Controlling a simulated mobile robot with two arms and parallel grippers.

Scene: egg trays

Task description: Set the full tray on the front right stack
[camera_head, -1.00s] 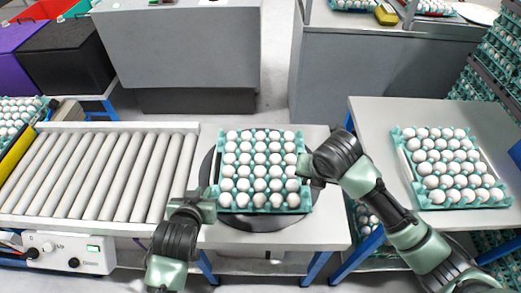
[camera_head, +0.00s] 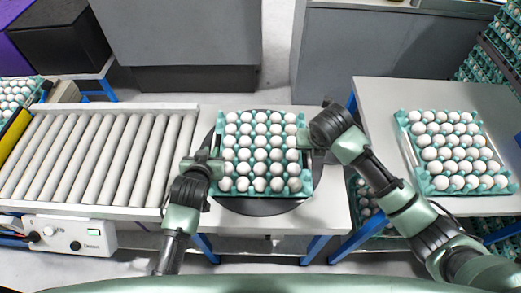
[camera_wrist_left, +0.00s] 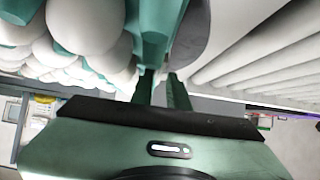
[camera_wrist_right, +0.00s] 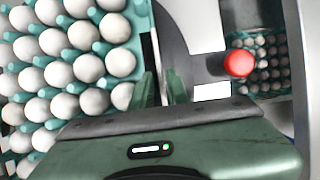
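The full tray (camera_head: 264,193) is teal and filled with rows of white eggs. It rests on a dark round plate (camera_head: 235,206) at the conveyor's right end. My left gripper (camera_head: 214,164) is at the middle of its left edge; its fingers (camera_wrist_left: 162,92) are apart beside the teal tray wall (camera_wrist_left: 155,28). My right gripper (camera_head: 306,138) is at its right edge; its fingers (camera_wrist_right: 163,88) are also apart beside the tray (camera_wrist_right: 141,30). Whether the rim lies between either pair is unclear. Another egg-filled tray (camera_head: 425,188) lies on the right table.
The roller conveyor (camera_head: 95,160) is empty. The right table (camera_head: 375,95) has bare surface around its tray. Tall egg-tray stacks (camera_head: 492,50) stand at the back right. A red knob (camera_wrist_right: 238,63) shows in the right wrist view.

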